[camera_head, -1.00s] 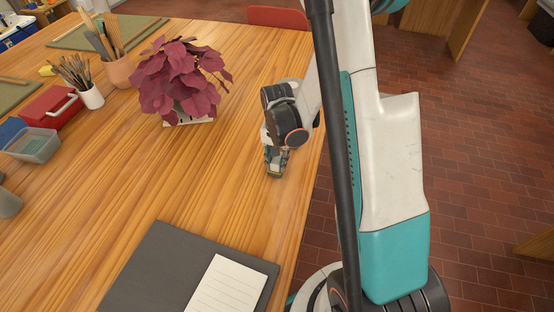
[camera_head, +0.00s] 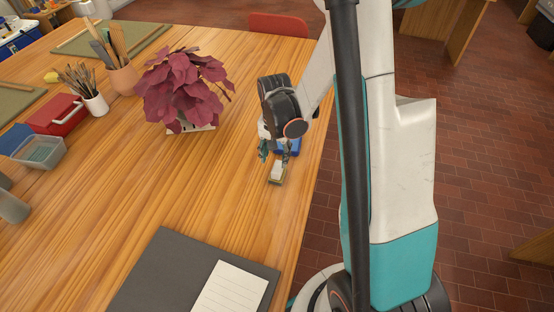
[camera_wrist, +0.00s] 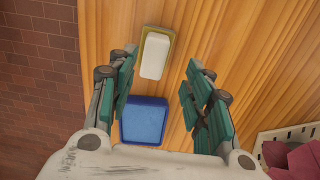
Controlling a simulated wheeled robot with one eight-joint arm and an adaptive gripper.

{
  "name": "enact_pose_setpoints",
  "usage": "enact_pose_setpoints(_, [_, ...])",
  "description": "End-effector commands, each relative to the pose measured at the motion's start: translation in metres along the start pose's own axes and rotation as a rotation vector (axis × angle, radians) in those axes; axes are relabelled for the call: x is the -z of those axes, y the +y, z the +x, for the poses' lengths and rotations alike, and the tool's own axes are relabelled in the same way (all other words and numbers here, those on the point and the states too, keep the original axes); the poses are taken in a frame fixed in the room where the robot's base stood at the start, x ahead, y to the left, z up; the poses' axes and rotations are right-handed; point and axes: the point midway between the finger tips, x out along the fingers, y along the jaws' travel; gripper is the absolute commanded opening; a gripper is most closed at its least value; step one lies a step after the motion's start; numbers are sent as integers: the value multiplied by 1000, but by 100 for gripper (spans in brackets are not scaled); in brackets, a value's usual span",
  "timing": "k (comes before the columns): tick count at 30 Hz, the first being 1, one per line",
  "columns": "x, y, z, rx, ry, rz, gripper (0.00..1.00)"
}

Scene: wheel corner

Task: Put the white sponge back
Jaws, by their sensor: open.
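The white sponge (camera_wrist: 155,56) lies at the far end of my open jaws in the wrist view, with an olive-yellow border showing around it. I cannot tell whether that border is a shallow holder or part of the sponge. The sponge also shows in the head view (camera_head: 277,169) near the table's right edge. My gripper (camera_head: 275,155) is open just behind and above it, with nothing between its fingers. In the wrist view, the fingers (camera_wrist: 162,64) stand apart on either side. A blue square dish (camera_wrist: 144,121) sits below the jaws; part of it shows in the head view (camera_head: 288,147).
A purple-leaved plant (camera_head: 182,82) in a pale pot stands left of my gripper. A dark folder (camera_head: 165,272) with white paper (camera_head: 231,290) lies at the front. Brush pots, a red box (camera_head: 55,114) and a clear tub (camera_head: 36,149) are at left. The middle table is clear.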

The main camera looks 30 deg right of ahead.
Motion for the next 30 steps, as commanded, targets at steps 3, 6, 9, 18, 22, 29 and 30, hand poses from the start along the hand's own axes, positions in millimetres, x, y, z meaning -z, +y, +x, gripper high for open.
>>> enact_pose_setpoints(3, [0,0,-28,0,0,1,46])
enact_pose_setpoints(6, [-1,0,-45,0,0,1,46])
enact_pose_setpoints(9, [-1,0,-57,0,0,1,46])
enact_pose_setpoints(18, [-6,-1,-82,13,18,-29,46])
enact_pose_setpoints(22, [-17,-3,-107,40,59,-94,46])
enact_pose_setpoints(29, [-44,-2,-157,94,151,-232,46])
enact_pose_setpoints(30, [-49,-1,-165,103,167,-257,46])
